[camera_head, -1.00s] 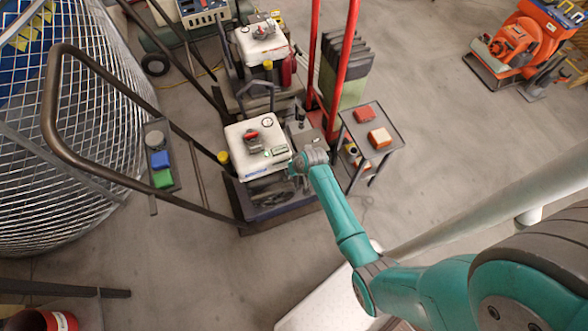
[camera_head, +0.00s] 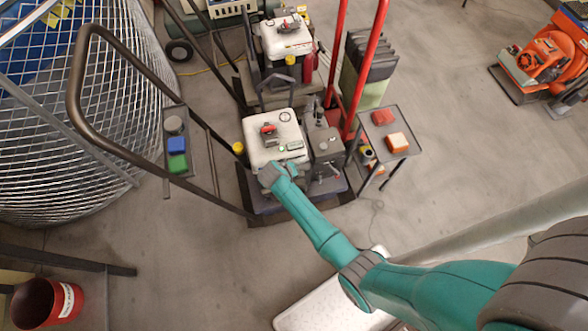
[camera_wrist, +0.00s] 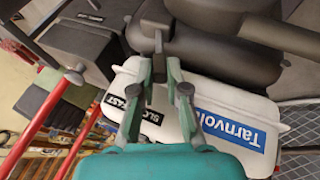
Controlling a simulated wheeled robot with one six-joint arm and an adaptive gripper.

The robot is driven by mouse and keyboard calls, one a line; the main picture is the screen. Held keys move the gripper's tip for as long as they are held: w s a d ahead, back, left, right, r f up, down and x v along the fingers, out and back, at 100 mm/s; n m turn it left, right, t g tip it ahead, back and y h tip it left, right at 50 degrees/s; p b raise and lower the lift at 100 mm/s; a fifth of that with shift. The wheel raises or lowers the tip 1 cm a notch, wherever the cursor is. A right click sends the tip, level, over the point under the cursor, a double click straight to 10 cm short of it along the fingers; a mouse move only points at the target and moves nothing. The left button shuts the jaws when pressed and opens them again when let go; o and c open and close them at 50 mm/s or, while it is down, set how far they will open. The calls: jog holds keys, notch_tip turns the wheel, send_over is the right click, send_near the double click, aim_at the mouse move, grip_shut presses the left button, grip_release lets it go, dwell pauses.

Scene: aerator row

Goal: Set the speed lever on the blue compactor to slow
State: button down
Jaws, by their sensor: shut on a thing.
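The near compactor (camera_head: 258,152) has a white engine cover and a dark bluish base, in the head view. In the wrist view its white cover (camera_wrist: 180,92) carries a blue "Tarnvolt" label (camera_wrist: 233,131), a black SLOW label (camera_wrist: 152,116) and a partly hidden FAST label (camera_wrist: 116,101). My gripper (camera_wrist: 158,72) is shut on a dark grey lever (camera_wrist: 158,43) beside the cover, with a finger on each side. In the head view my wrist is at the cover's front edge and hides the lever and fingertips. I cannot tell the lever's exact setting.
A similar white-topped machine (camera_head: 284,40) stands behind. A small cart (camera_head: 402,118) with red and orange blocks is on the right. A brown handle (camera_head: 78,88) arches on the left, near a mesh cage (camera_head: 60,170). Open floor lies at the right.

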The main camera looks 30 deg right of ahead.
jog(key=shift+f, duration=0.1)
dwell(0.3)
jog(key=c, duration=1.2)
grip_release()
jog(key=shift+o, duration=0.2)
jog(key=shift+a, duration=0.1)
jog(key=v, duration=1.2)
